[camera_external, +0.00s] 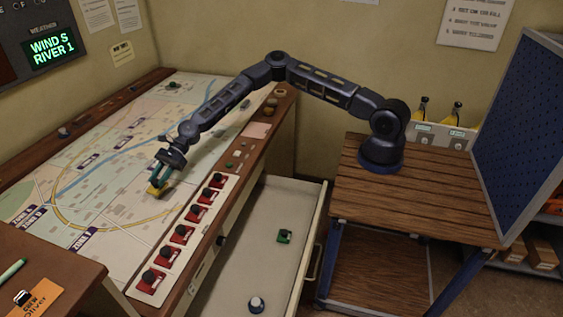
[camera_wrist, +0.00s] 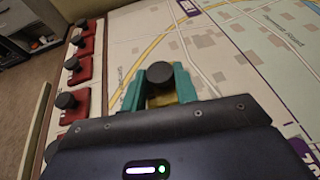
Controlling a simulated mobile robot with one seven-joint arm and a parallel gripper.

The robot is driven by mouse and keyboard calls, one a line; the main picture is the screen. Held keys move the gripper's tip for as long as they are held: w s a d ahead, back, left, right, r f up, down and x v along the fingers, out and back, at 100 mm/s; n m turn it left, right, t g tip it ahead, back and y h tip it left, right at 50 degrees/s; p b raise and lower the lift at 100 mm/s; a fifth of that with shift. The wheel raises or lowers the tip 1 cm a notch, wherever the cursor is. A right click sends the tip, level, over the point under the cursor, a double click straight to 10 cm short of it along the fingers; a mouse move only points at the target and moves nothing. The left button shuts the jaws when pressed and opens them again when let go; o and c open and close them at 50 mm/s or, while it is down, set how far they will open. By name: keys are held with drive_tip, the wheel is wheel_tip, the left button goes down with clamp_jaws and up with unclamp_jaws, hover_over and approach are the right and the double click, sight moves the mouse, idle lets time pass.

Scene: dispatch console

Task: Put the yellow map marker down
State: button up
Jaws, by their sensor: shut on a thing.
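My gripper (camera_external: 162,176) is at the near part of the map table (camera_external: 110,225), reaching down over the printed map. Its teal fingers (camera_wrist: 160,88) are shut on the yellow map marker (camera_external: 153,190). In the wrist view the yellow marker (camera_wrist: 163,100) sits between the fingers, with its round black knob (camera_wrist: 160,74) on top. The fingers hide its sides. The marker is at or just above the map surface; I cannot tell whether it touches.
A white strip with several red black-knobbed markers (camera_external: 182,234) runs right of my gripper. An open drawer (camera_external: 265,220) holds a green marker (camera_external: 284,236) and a black-knobbed piece (camera_external: 256,305). A green marker (camera_external: 172,85) stands at the map's far end. Map around the gripper is clear.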

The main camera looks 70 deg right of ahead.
drive_tip(key=shift+f, duration=1.7)
drive_tip(key=shift+f, duration=0.15)
drive_tip(key=o, duration=1)
drive_tip(key=shift+d+r, duration=0.3)
drive_tip(key=v, duration=1.1)
drive_tip(key=shift+d, duration=0.15)
drive_tip(key=shift+s, duration=0.15)
